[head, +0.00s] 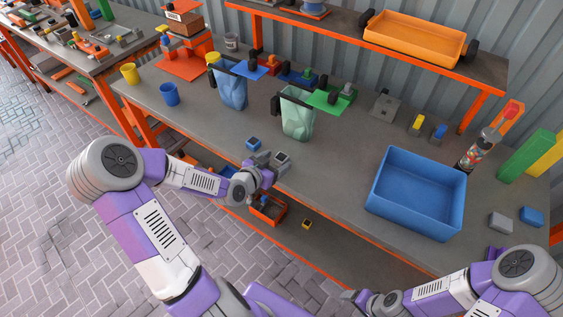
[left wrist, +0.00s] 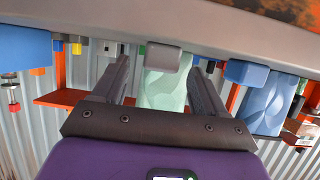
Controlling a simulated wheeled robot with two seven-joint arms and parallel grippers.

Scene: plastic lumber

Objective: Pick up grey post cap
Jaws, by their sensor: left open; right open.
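The grey post cap (head: 282,157) is a small grey block near the front edge of the workbench. My left gripper (head: 270,163) is open right beside it, at the bench edge. In the left wrist view, which is upside down, the grey post cap (left wrist: 163,57) shows ahead, between the two spread fingers (left wrist: 160,80); nothing is gripped. A blue cap (head: 253,143) sits just to its left in the head view and also shows in the left wrist view (left wrist: 246,73). My right gripper (head: 356,296) is low at the bottom edge, away from the bench top, partly cut off.
Behind the cap stand a green bag (head: 298,115) and a blue bag (head: 233,88). A blue bin (head: 414,190) is to the right, with another grey block (head: 500,222) and a blue block (head: 531,217) beyond it. An orange crate (head: 268,212) is on the lower shelf.

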